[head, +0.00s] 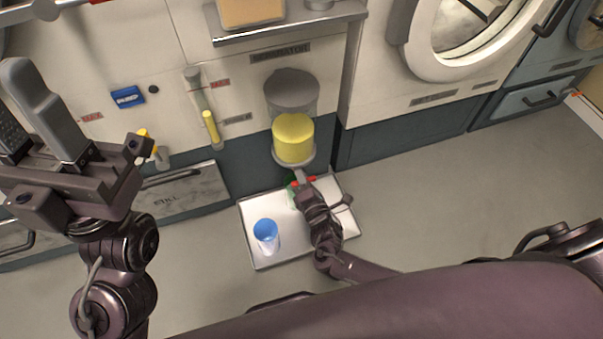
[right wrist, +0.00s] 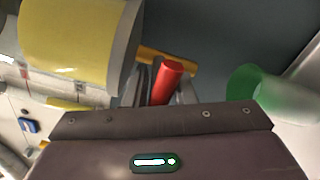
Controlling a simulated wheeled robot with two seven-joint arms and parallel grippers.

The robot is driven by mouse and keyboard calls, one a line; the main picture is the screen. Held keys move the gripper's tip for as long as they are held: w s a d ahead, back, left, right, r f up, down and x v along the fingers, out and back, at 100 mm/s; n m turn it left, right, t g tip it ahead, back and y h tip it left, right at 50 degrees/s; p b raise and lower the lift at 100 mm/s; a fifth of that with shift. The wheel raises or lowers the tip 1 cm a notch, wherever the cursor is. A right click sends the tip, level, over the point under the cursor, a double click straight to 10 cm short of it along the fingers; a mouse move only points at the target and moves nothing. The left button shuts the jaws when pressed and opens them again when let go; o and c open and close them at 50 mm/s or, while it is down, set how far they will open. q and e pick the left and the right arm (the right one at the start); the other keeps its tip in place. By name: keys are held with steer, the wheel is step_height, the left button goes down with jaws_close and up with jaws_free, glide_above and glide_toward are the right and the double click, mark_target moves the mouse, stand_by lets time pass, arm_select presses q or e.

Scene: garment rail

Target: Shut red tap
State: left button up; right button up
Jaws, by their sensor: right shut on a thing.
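The red tap (right wrist: 168,82) shows in the right wrist view as a red handle between my right gripper's fingers (right wrist: 165,90). In the head view only small red bits (head: 313,179) show beside my right gripper (head: 303,181), which hides most of the tap. The right gripper is shut on the red handle, just below a yellow cylinder (head: 293,140). A green cup (head: 291,188) stands close by, partly hidden; it also shows in the right wrist view (right wrist: 250,84). My left gripper (head: 12,85) is raised at the left, empty, its fingers apart.
A white tray (head: 245,215) on the floor holds a blue cup (head: 266,232). A round-door washer (head: 405,45) stands at the upper right. The floor at right is clear.

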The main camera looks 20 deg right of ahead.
steer(key=o, duration=0.9)
steer(key=shift+c, duration=0.2)
